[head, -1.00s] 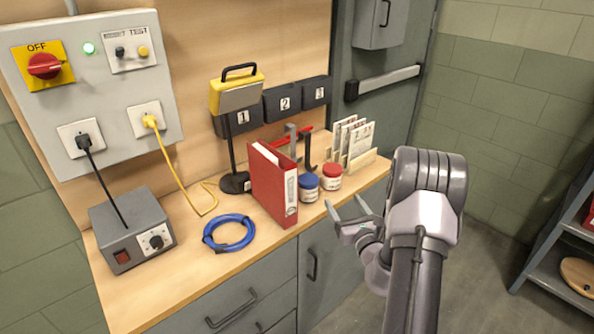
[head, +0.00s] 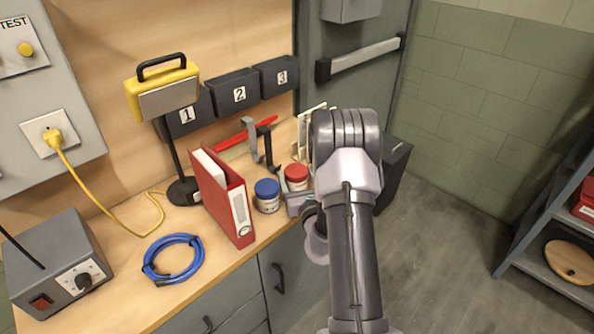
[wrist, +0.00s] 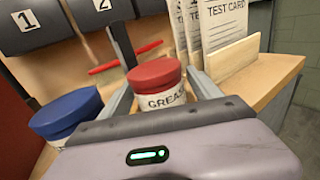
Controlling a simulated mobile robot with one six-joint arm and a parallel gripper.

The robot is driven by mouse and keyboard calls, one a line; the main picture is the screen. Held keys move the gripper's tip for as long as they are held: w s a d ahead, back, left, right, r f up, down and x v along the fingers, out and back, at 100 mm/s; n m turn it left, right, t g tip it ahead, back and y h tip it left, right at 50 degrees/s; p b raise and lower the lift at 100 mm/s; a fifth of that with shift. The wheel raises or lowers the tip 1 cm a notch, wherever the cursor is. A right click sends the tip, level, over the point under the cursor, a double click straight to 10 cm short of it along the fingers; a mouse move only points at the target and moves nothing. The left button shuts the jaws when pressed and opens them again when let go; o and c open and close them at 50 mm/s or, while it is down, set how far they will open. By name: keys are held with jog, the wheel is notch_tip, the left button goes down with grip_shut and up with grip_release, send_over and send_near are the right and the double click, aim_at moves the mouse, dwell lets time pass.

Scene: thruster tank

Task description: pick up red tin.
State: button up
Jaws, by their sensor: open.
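The red tin (head: 296,176) has a red lid and a white label and stands upright on the bench near its front edge. In the wrist view the red tin (wrist: 156,72) is straight ahead, its label partly reading "GREA". My gripper (wrist: 160,82) is open, with one finger on each side of the tin; I cannot tell whether either touches it. In the head view my gripper (head: 300,203) is at the tin's front, partly hidden by my arm.
A blue-lidded tin (head: 267,195) stands close left of the red tin, beside a red binder (head: 240,212). Test cards (wrist: 215,25) in a wooden rack (wrist: 236,57) stand behind right.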

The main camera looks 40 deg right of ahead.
jog(key=shift+w+d+f, duration=0.1)
jog(key=shift+w+d, duration=0.15)
jog(key=shift+w, duration=0.15)
jog(key=shift+s+a, duration=0.15)
jog(key=shift+s+a+r, duration=0.2)
jog(key=shift+a+r, duration=0.05)
jog(key=shift+r, duration=0.05)
jog(key=shift+c, duration=1.1)
jog(key=shift+f, duration=0.1)
jog(key=c, duration=1.1)
jog(key=shift+c, duration=0.2)
